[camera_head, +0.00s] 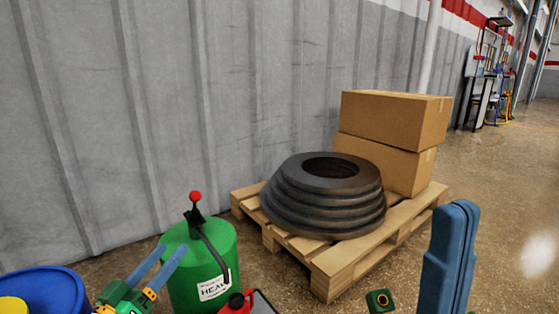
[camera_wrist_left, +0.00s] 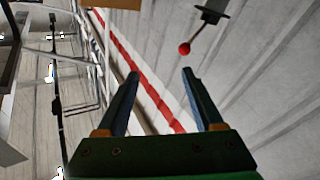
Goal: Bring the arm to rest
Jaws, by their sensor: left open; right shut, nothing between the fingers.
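My left gripper (camera_head: 174,249) shows at the lower left of the head view, its two blue fingers apart in front of the green canister. In the left wrist view its fingers (camera_wrist_left: 160,75) are spread with nothing between them. My right gripper (camera_head: 457,206) shows at the lower right of the head view, its blue fingers pressed together and pointing up. Nothing is held in it. The rest of both arms is mostly out of view.
A green canister (camera_head: 213,262) with a red-knobbed lever (camera_head: 195,196) stands close to my left gripper; the knob (camera_wrist_left: 184,48) shows in the left wrist view. A wooden pallet (camera_head: 335,276) bears stacked black rings (camera_head: 318,211) and two cardboard boxes (camera_head: 390,118). A blue drum (camera_head: 68,286) stands lower left.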

